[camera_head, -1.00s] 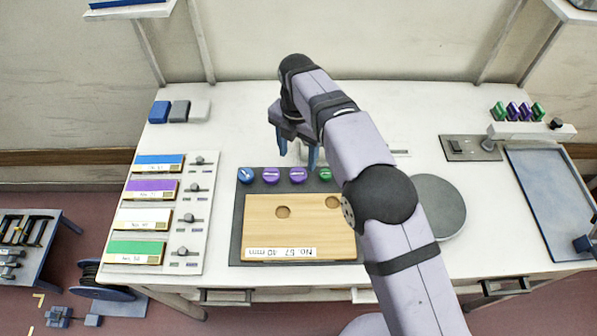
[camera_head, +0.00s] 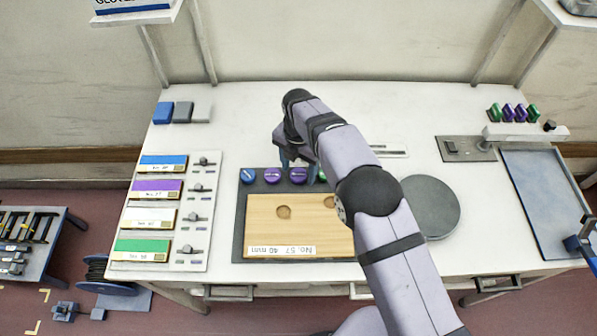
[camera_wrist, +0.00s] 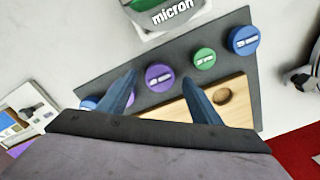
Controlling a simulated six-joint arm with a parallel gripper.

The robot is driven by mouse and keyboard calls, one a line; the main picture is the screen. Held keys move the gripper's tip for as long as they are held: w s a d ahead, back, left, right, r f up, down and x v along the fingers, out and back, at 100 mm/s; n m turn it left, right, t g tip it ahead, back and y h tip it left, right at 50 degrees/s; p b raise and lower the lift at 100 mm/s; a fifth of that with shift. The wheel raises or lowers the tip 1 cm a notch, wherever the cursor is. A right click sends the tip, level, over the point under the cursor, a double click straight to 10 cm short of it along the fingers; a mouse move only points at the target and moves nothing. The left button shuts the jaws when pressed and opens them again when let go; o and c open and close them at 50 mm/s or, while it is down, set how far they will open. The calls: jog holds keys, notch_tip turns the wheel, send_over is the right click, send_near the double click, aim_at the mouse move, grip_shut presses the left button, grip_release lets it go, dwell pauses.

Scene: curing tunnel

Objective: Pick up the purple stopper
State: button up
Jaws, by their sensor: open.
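Two purple stoppers stand side by side in the dark tray (camera_head: 238,240), the left one (camera_head: 272,175) and the right one (camera_head: 298,175). The right purple stopper (camera_wrist: 159,77) shows in the wrist view between the two blue fingers of my gripper (camera_wrist: 160,82). My gripper (camera_head: 298,160) is open and empty, pointing down just behind the stopper row in the head view. In the wrist view the left finger covers much of the other purple stopper. Contact with the stopper cannot be told.
A blue stopper (camera_head: 247,175) ends the row at left; a green stopper (camera_wrist: 204,59) and another blue stopper (camera_wrist: 244,40) continue it at right. A wooden board (camera_head: 300,227) lies before them. More purple and green stoppers (camera_head: 514,112) stand at back right, beyond a grey disc (camera_head: 430,205).

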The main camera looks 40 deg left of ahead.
jog(key=shift+f, duration=0.4)
jog(key=c, duration=1.2)
jog(key=shift+o, duration=0.2)
